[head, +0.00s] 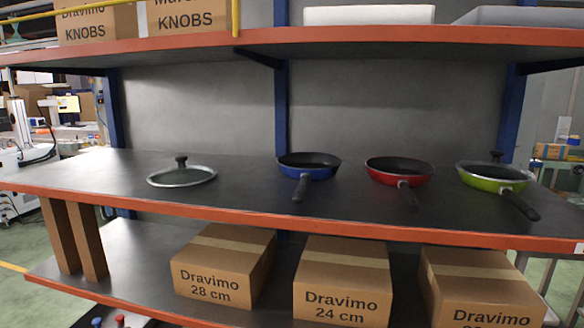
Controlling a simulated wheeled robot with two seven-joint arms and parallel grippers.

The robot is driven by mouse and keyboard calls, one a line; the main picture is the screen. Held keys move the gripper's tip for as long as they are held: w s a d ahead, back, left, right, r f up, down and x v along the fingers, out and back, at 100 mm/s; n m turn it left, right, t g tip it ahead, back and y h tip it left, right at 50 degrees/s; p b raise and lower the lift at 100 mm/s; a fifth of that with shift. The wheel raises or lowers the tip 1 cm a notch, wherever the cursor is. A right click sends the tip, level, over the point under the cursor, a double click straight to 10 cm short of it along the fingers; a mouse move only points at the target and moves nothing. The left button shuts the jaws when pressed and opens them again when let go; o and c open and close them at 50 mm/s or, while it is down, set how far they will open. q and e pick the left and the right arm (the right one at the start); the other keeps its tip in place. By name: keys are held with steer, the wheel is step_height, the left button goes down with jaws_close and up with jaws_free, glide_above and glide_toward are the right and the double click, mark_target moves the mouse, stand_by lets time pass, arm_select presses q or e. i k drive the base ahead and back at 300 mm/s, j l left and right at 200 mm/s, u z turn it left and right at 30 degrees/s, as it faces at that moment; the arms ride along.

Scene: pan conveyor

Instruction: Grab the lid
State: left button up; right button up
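A round glass lid (182,178) with a metal rim and a black knob lies flat on the dark middle shelf (95,178), at the left. A green pan (490,184) at the right has a black knob above it and seems to carry a lid too. Neither of my grippers is in view. Nothing touches the lid on the left.
A blue pan (308,172) and a red pan (398,178) stand between, handles toward the front orange edge. Cardboard boxes (222,268) fill the lower shelf. An upper shelf (330,38) overhangs the back. The shelf around the left lid is clear.

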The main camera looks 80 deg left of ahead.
mark_target(181, 174)
steer(key=l+u, duration=0.1)
steer(key=u, duration=3.3)
steer(key=k+l+u, duration=0.1)
steer(key=l+u, duration=0.3)
steer(key=k+l+u, duration=0.1)
steer(key=u, duration=0.3)
steer(key=k, duration=0.05)
